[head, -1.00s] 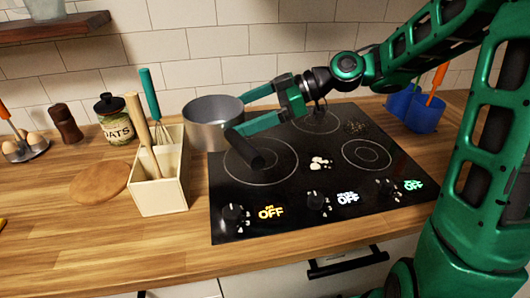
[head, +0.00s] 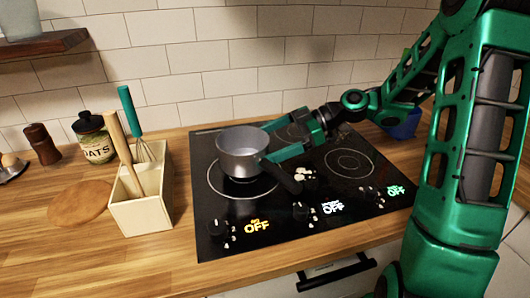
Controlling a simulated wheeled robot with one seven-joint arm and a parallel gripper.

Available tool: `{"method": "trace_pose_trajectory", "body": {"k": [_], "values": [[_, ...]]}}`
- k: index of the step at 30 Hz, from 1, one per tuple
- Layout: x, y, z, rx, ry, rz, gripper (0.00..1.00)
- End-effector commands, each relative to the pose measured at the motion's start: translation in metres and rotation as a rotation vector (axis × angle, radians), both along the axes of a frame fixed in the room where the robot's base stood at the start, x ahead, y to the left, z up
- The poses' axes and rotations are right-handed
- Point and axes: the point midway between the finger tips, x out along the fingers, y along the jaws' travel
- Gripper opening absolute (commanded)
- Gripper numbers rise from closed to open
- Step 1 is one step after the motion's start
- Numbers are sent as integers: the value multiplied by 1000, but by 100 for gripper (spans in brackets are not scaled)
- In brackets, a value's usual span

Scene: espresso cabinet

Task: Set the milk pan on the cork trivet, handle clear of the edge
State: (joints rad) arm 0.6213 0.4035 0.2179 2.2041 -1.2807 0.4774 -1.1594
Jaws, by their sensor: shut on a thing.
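A wooden utensil box (head: 142,203) with a whisk and a wooden-handled tool stands between trivet and hob. An oats jar (head: 94,136) and a dark brown mill (head: 42,144) stand behind the trivet. A blue container (head: 405,125) is at the back right. Counter in front of the trivet is clear.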

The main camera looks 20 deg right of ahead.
Motion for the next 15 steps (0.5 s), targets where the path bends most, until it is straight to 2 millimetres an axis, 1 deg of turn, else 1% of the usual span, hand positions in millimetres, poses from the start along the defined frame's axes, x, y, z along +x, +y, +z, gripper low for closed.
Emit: {"method": "trace_pose_trajectory", "body": {"k": [3, 6, 15], "values": [[0, 1, -15, 4, 3, 1, 46], [0, 1, -23, 3, 2, 0, 46], [0, 1, -25, 2, -1, 0, 46]]}}
